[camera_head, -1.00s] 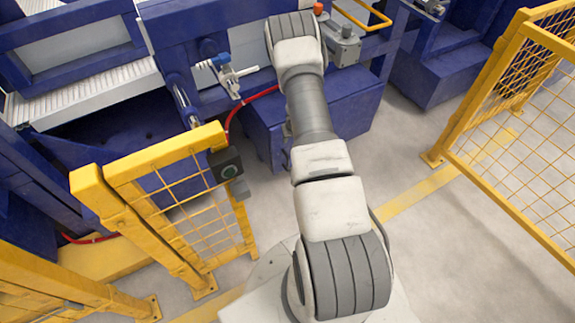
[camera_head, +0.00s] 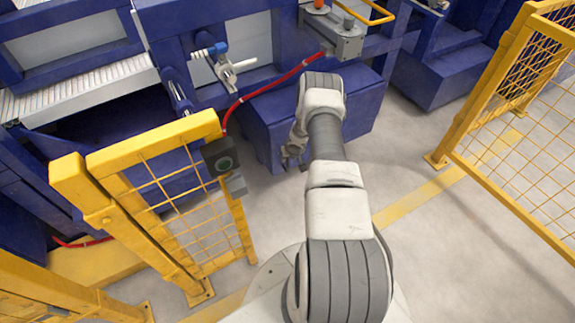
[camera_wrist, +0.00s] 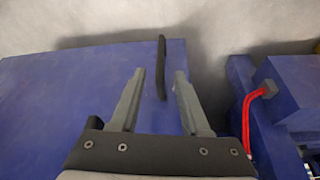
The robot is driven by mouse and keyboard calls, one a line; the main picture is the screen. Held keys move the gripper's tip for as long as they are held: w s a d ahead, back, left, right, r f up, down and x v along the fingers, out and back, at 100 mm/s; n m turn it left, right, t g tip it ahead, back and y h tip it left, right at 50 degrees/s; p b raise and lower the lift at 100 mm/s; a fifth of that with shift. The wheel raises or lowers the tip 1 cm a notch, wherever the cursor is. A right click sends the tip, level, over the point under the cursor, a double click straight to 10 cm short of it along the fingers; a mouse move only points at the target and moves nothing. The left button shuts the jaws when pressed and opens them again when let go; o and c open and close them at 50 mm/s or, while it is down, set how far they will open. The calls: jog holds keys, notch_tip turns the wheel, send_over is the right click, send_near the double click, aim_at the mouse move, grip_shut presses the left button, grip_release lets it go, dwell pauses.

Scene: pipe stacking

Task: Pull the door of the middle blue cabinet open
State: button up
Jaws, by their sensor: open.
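The blue cabinet (camera_head: 262,122) is a low box below the machine, just beyond my arm in the head view. In the wrist view its blue face (camera_wrist: 60,105) fills the left and middle. A thin black handle (camera_wrist: 161,50) stands out near the right edge of that face. My gripper (camera_wrist: 160,72) is open, with a grey finger on each side of the handle in the picture. I cannot tell how far the handle lies between the fingers. In the head view my gripper (camera_head: 292,157) is small beside the cabinet's near side. No door gap is visible.
A yellow mesh fence (camera_head: 185,205) with a dark button box (camera_head: 222,160) stands left of my arm. Another yellow fence (camera_head: 520,110) stands at right. A red hose (camera_head: 270,88) runs above the cabinet. Grey floor is free between arm and right fence.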

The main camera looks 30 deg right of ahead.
aim_at(288, 161)
jog(key=b+x, duration=0.3)
jog(key=x, duration=0.1)
jog(key=shift+f, duration=0.4)
jog(key=shift+w+d+f+b, duration=0.1)
jog(key=shift+w+f+b, duration=0.2)
jog(key=shift+f+b, duration=0.15)
grip_shut()
dwell(0.9)
